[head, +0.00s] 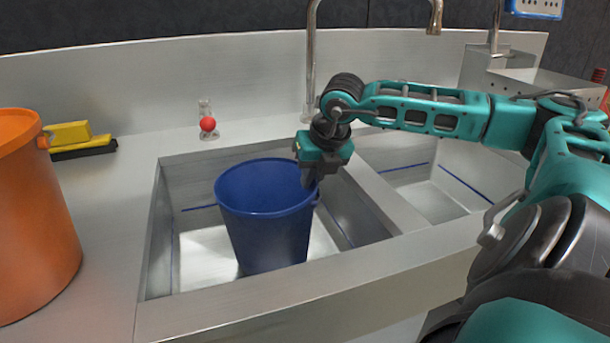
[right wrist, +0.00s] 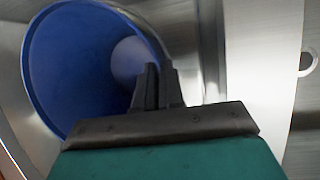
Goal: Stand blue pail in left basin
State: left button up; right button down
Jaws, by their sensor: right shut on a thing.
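The blue pail (head: 266,225) is upright, or nearly so, inside the left basin (head: 190,165) of the steel sink. Its rim rises near the level of the basin's top edge. My right gripper (head: 312,180) is shut on the pail's rim at its right side. In the right wrist view the gripper (right wrist: 158,85) pinches the rim, and the pail's empty inside (right wrist: 75,70) shows. I cannot tell whether the pail's base touches the basin floor. My left gripper is not in view.
An orange bucket (head: 35,225) stands on the counter at the left. A yellow and black brush (head: 80,140) and a red ball-topped item (head: 207,124) sit behind. A tall faucet (head: 311,60) rises behind the sink. The right basin (head: 430,190) looks empty.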

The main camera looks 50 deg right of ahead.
jog(key=shift+w+d+r+p, duration=0.1)
jog(key=shift+w+p, duration=0.05)
jog(key=shift+w, duration=0.5)
jog(key=shift+w+d+p, duration=0.1)
jog(key=shift+w+p, duration=0.05)
jog(key=shift+w, duration=0.45)
jog(key=shift+s+f, duration=0.1)
jog(key=shift+f, duration=0.6)
jog(key=shift+b, duration=0.3)
jog(key=c, duration=1.3)
grip_release()
jog(key=shift+o, duration=0.2)
jog(key=p+v, duration=0.1)
jog(key=v, duration=1.1)
